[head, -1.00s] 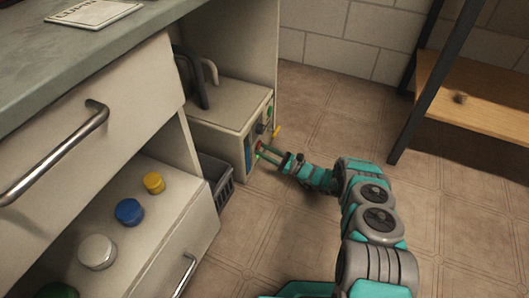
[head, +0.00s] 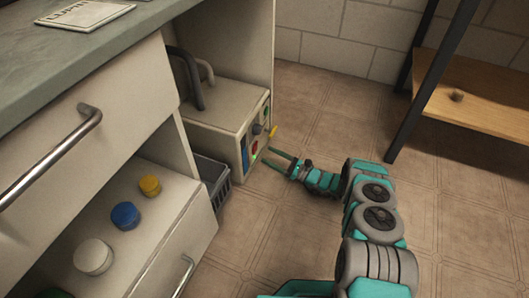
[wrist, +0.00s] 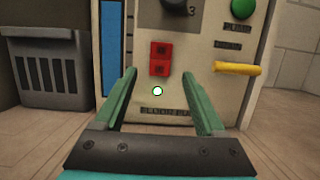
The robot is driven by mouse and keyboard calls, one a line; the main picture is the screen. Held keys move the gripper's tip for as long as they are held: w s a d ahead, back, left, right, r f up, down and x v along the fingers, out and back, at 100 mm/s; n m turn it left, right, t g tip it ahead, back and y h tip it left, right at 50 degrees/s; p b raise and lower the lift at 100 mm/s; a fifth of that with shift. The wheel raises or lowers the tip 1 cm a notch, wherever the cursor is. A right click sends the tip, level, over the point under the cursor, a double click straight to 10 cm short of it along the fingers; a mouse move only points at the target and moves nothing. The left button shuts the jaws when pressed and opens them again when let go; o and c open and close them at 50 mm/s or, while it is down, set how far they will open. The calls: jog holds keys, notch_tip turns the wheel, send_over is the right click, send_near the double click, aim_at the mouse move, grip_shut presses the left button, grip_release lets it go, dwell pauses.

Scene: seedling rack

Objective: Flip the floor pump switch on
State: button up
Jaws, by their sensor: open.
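The floor pump (head: 212,115) is a beige box standing on the floor beside the drawers. In the wrist view its front panel (wrist: 200,95) carries a red switch (wrist: 160,58) above a small bright white-green dot (wrist: 157,91) that looks like a lit lamp. A label at the bottom is partly readable. The red switch also shows in the head view (head: 256,146); which way it is tipped is hard to tell. My gripper (head: 267,155) is open and empty, a short way off the panel. In the wrist view its fingers (wrist: 159,72) straddle the red switch's column.
The panel also has a blue strip (wrist: 111,45), a dark knob (wrist: 178,6), a green button (wrist: 242,9) and a yellow lever (wrist: 238,69). A grey basket (head: 213,180) stands left of the pump. An open drawer (head: 150,235) holds colored caps.

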jog(key=shift+v, duration=1.5)
jog(key=shift+r, duration=0.1)
